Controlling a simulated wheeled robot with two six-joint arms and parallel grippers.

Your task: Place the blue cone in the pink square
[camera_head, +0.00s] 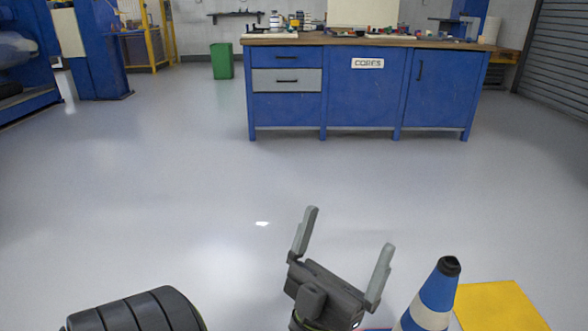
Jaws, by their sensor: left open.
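The blue cone (433,297) stands upright at the bottom right, with a white band and a black tip; its lower part is cut off by the frame edge. My left gripper (346,252) is at the bottom centre, just left of the cone. Its two grey fingers are spread wide, with nothing between them, and it appears apart from the cone. No pink square can be made out in this view. My right gripper is not in view.
A yellow square (500,306) lies right of the cone. A blue workbench (366,95) with a wooden top and several small items stands at the back. A green bin (221,61) is left of it. The grey floor between is clear.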

